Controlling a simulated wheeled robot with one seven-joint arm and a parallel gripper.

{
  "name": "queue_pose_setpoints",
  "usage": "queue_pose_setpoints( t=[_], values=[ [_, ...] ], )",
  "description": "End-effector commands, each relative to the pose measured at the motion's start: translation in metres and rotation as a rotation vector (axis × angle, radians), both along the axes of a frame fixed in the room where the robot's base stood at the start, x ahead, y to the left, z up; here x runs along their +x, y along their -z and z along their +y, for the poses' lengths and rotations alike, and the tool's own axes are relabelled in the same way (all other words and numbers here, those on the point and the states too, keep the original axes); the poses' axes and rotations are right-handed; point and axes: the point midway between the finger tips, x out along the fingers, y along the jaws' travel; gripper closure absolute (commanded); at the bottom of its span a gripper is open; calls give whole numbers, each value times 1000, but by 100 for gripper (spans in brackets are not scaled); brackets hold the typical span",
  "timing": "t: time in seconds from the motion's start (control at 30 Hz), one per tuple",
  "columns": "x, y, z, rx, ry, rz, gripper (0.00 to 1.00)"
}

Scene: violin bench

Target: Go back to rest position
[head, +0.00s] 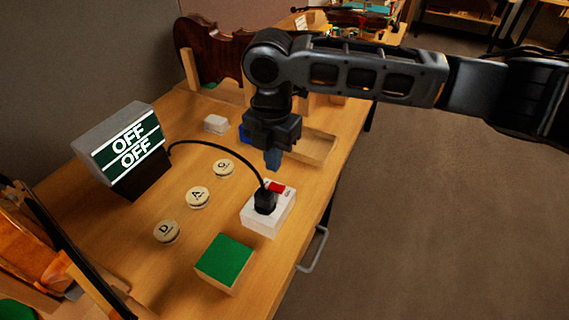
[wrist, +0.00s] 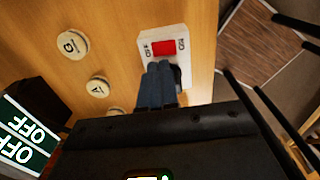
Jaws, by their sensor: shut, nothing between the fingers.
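My gripper (head: 273,160) hangs above the bench, over the far end of a white switch box (head: 262,222) with a red rocker (head: 276,187). Its fingers are shut with nothing between them. In the wrist view my gripper (wrist: 158,75) points at the box, just below the red rocker (wrist: 163,48) in the picture. The rocker lies between OFF and ON labels. A black plug with a cable (head: 265,200) sits on the box. Whether the fingertips touch the box cannot be told, but they look above it in the head view.
A display (head: 128,150) reads OFF on both lines. Round discs marked D (head: 166,232), A (head: 198,197) and G (head: 223,168) lie on the bench. A green-topped block (head: 225,262), a wooden tray (head: 314,148) and a violin body (head: 215,50) are nearby. Open floor lies right.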

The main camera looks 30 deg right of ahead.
Motion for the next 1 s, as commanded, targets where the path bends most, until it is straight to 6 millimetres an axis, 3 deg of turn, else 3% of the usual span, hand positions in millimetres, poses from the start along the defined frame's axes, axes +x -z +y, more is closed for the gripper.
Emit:
queue_pose_setpoints(
  t=[0.2,0.4,0.73,0.87,1.0],
  values=[
    [1,-45,0,1,-2,-5,100],
    [1,-74,0,0,-2,-6,100],
    [1,-83,5,14,-1,-7,100],
    [-1,-75,35,108,11,-33,100],
    [-4,-67,95,309,58,-83,100]
  ],
)
